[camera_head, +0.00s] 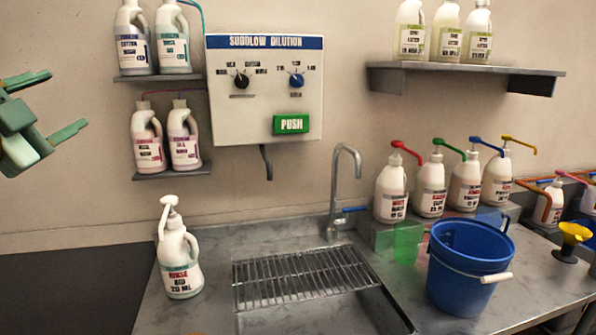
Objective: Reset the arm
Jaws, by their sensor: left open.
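My left gripper (68,98) shows at the left edge of the head view, with teal-green fingers. Its two fingers are spread apart with nothing between them. It is raised in front of the plain wall, left of the shelf bottles and clear of everything. The rest of the left arm is cut off by the picture edge. My right gripper is not in view.
A dilution panel (264,120) hangs on the wall between bottle shelves. Below, a steel counter holds a white pump bottle (178,262), a sink rack (300,277), a tap (335,190), a blue bucket (465,270) and several pump bottles. The dark surface (70,290) at lower left is clear.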

